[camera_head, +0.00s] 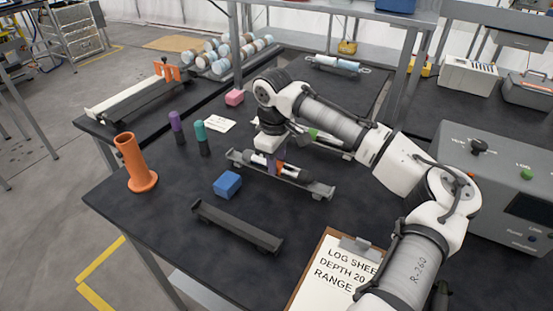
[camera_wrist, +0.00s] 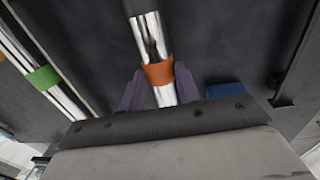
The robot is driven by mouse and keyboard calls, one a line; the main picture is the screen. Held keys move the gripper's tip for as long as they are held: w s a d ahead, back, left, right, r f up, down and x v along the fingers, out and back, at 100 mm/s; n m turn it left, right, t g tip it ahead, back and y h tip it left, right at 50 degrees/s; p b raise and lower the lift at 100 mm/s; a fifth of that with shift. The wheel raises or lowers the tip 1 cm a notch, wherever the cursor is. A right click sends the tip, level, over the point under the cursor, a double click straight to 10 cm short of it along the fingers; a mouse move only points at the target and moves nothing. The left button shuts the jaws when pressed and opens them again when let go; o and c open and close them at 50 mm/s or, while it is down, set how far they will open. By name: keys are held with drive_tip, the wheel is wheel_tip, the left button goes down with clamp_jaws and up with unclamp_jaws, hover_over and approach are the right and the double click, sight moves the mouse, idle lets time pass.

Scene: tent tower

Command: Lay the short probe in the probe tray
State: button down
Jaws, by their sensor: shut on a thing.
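My gripper (camera_head: 273,166) points down with its purple fingers shut on a silver probe with an orange band (camera_wrist: 158,73). In the head view this probe (camera_head: 290,172) lies along a dark holder (camera_head: 318,190); whether it touches the holder or hangs just above it I cannot tell. A second silver probe with a green band (camera_wrist: 43,77) lies to the left in the wrist view, behind my gripper in the head view. Which probe is longer is not clear. An empty dark tray (camera_head: 237,229) lies nearer the front edge of the table.
A blue block (camera_head: 227,184) lies between the holder and the empty tray. An orange tube stand (camera_head: 136,165), a purple-topped cylinder (camera_head: 176,125) and a teal-topped one (camera_head: 202,137) stand at the left. A clipboard (camera_head: 335,277) lies in front, a grey box (camera_head: 500,190) right.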

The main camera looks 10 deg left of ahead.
drive_tip(key=shift+f, duration=0.2)
idle(0.4)
drive_tip(key=c, duration=0.9)
unclamp_jaws()
drive_tip(key=shift+c, duration=0.2)
wheel_tip(320, 180, up, 14)
drive_tip(key=b, duration=0.1)
drive_tip(key=shift+s+a+b, duration=0.15)
drive_tip(key=shift+s+b, duration=0.25)
drive_tip(key=shift+s, duration=0.05)
drive_tip(key=shift+f, duration=0.15)
